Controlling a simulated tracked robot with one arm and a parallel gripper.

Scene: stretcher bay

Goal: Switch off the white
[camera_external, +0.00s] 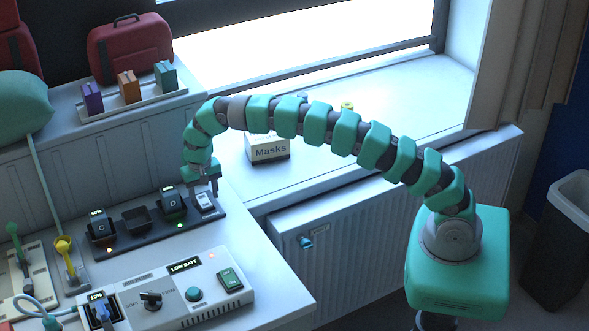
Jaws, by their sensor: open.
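A white rocker switch (205,201) sits at the right end of a dark charging strip (150,237) on the white counter. My gripper (204,184) points down just above and behind this switch, with its fingers apart and nothing seen between them. Whether a finger touches the switch cannot be told. Which way the rocker is tipped is too small to tell. The strip also holds two dark units with lit displays, the left one (101,227) and the right one (172,205), with an empty slot (137,219) between them. An orange light and a green light glow on its front.
A white panel (165,310) in front has a "LOW BATT" display, a black knob (151,300), a round teal button (194,294) and a green rocker switch (230,279). A Masks box (268,151) stands behind my arm. Yellow (66,247) and green plungers stand left.

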